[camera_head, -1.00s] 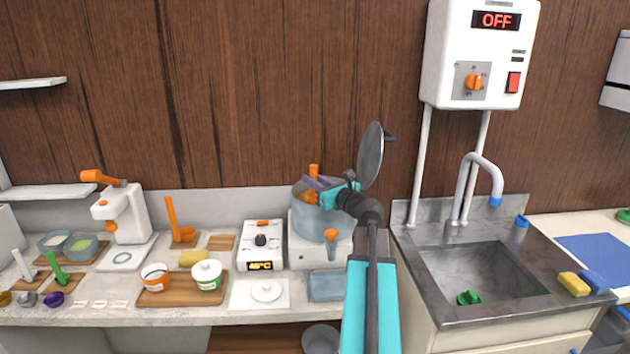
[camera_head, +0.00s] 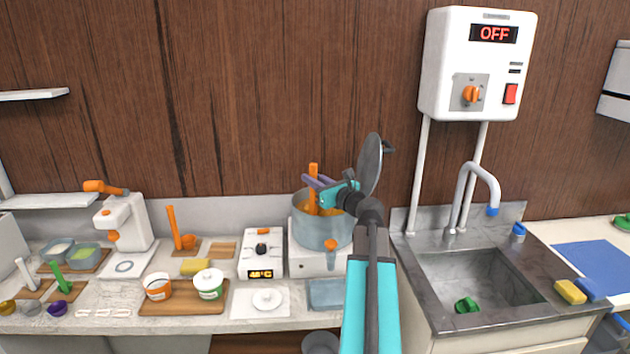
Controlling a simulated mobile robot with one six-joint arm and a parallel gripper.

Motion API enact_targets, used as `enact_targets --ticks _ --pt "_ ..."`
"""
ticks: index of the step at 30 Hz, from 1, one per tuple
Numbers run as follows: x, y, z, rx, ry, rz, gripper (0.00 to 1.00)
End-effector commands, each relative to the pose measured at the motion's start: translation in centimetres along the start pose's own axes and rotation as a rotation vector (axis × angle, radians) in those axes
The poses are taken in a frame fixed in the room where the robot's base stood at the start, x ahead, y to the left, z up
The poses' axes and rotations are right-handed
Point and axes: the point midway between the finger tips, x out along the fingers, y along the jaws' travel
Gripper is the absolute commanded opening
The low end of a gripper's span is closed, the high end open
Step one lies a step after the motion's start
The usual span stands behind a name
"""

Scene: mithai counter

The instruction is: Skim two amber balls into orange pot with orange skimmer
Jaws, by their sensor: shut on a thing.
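The skimmer's lower end is down in the pan and cannot be made out. Orange-amber content (camera_head: 327,211) shows inside the pan, but single amber balls cannot be told apart. The steel pan (camera_head: 322,236) has an orange knob at its front. The small white pot with an orange band (camera_head: 157,289), which appears to be the orange pot, stands open on a wooden board to the left, apart from my gripper.
A controller (camera_head: 261,256) reading about 48°C stands beside the pan's white burner (camera_head: 306,264). Another orange long-handled utensil (camera_head: 173,226) stands behind the board. The sink (camera_head: 480,280) is to the right.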

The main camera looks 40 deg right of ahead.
Motion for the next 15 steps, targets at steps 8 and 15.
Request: enact_targets --ticks 8,15 --pt "0.0 0.0 2.2 -0.001 -0.001 0.000 0.00" --pt "0.0 0.0 3.7 0.000 -0.001 0.000 0.00"
